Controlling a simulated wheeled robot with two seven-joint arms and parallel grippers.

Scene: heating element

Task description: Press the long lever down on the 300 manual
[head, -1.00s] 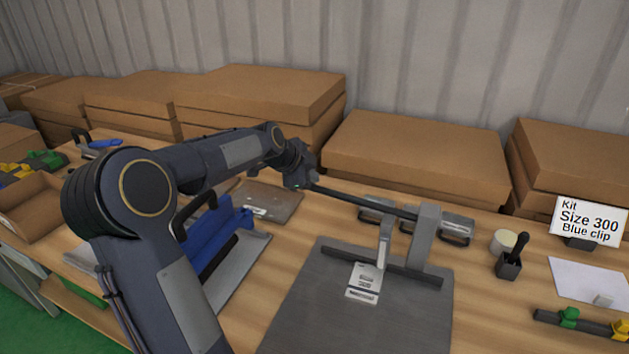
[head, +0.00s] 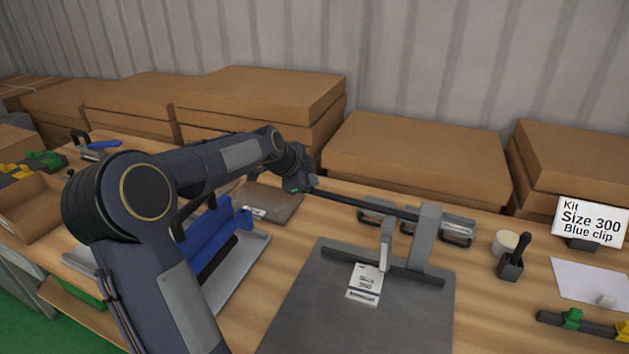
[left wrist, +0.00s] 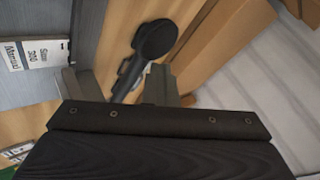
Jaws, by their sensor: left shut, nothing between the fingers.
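The 300 manual press has a grey base plate (head: 335,325), an upright grey post (head: 425,238) and a label (head: 364,284). Its long dark lever (head: 362,203) runs from the post leftward and slopes slightly up toward my left gripper (head: 299,182). The gripper is shut with nothing held, at the lever's free end. Whether it touches the lever I cannot tell. In the left wrist view the gripper (left wrist: 120,90) is seen close, with a black rounded piece (left wrist: 155,40), apparently the lever's end, just beyond the fingers. The "Size 300 Manual" label (left wrist: 31,52) shows at left.
Cardboard boxes (head: 415,145) line the back wall. A blue-and-grey device (head: 220,245) stands left of the press, partly behind my arm. A black holder (head: 511,262), a white tub (head: 506,241) and a "Size 300 Blue clip" sign (head: 590,220) are at right.

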